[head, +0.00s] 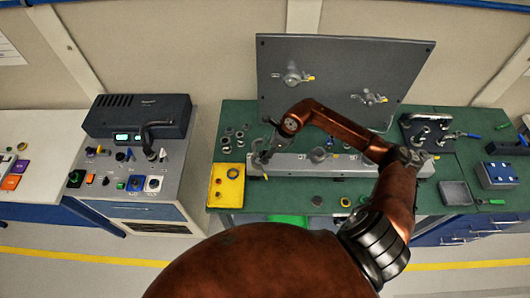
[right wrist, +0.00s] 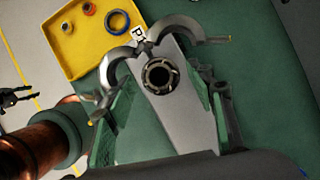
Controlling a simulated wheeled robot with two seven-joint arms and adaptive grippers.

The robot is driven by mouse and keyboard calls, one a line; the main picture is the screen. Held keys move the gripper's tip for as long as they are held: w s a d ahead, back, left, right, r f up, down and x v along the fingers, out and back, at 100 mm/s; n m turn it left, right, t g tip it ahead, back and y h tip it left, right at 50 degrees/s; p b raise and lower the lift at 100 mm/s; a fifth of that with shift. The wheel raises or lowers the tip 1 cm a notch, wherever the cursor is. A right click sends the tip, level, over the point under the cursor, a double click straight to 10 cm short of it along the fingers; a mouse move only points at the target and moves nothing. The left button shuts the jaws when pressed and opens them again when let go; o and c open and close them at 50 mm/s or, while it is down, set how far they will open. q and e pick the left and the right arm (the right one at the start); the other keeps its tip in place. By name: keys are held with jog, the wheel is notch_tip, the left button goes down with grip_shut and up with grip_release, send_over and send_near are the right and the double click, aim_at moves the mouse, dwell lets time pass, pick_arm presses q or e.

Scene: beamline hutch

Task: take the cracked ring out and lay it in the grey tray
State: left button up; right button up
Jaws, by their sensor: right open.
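My right gripper (head: 264,148) is over the left end of the grey rail (head: 290,164). In the right wrist view its fingers (right wrist: 166,112) stand apart with nothing held between them. A round flange end with a notched metal ring (right wrist: 160,75) lies just beyond the fingertips, near a label that seems to read P1. An opened clamp (right wrist: 185,28) spreads around its far side. I cannot make out a crack in the ring. The grey tray (head: 455,193) stands at the right of the bench and looks empty.
A yellow tray (head: 228,170) holds small rings, including a blue one (right wrist: 118,21). Two further fittings stand on the rail. A grey upright panel (head: 345,70) rises behind.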

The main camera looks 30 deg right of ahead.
jog(key=shift+c, duration=0.3)
jog(key=c, duration=0.9)
